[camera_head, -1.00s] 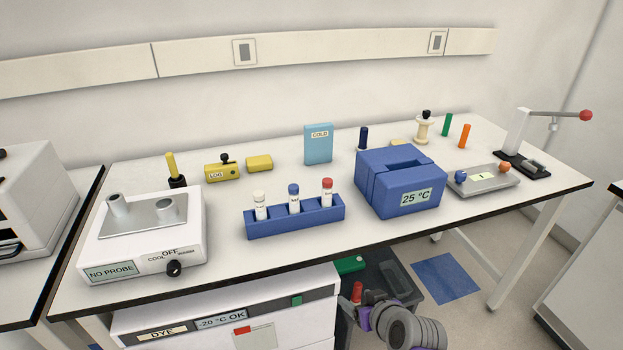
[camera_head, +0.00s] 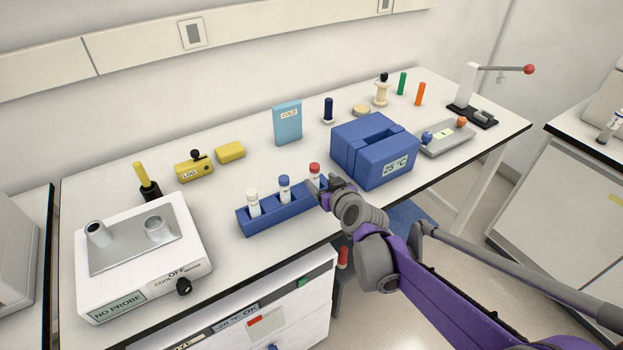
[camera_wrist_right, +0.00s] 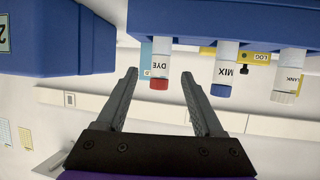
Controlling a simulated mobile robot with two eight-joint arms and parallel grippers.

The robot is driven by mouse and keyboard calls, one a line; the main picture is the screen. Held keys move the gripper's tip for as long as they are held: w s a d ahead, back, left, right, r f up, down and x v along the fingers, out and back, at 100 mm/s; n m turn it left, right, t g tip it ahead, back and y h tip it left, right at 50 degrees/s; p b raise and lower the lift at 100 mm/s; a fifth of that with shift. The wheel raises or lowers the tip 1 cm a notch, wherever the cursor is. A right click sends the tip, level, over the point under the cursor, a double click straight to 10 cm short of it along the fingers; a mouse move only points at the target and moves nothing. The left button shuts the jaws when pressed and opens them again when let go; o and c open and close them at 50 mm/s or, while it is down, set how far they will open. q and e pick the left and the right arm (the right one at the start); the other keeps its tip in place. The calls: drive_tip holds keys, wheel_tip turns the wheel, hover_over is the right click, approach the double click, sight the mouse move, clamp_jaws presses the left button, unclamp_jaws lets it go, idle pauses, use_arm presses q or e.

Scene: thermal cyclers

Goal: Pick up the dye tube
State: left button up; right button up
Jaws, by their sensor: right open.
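The dye tube (camera_head: 315,173), with a red cap, stands upright in the right end of the blue rack (camera_head: 258,221). In the right wrist view, which is upside down, the tube labelled DYE (camera_wrist_right: 160,66) shows between the open fingers of my right gripper (camera_wrist_right: 160,76). In the head view my right gripper (camera_head: 322,187) is at the rack's right end, close to the dye tube and partly covering that end. I cannot tell whether the fingers reach around the tube or touch it. My left gripper is not in view.
A blue-capped MIX tube (camera_head: 285,189) and a white-capped tube (camera_head: 253,203) share the rack. A blue 25 °C box (camera_head: 372,150) stands close to the right of the gripper. A white NO PROBE device (camera_head: 145,262) stands at the left.

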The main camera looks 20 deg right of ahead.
sight(311, 171)
drive_tip(key=x, duration=0.8)
drive_tip(key=shift+w, duration=0.35)
drive_tip(key=shift+s, duration=0.1)
clamp_jaws()
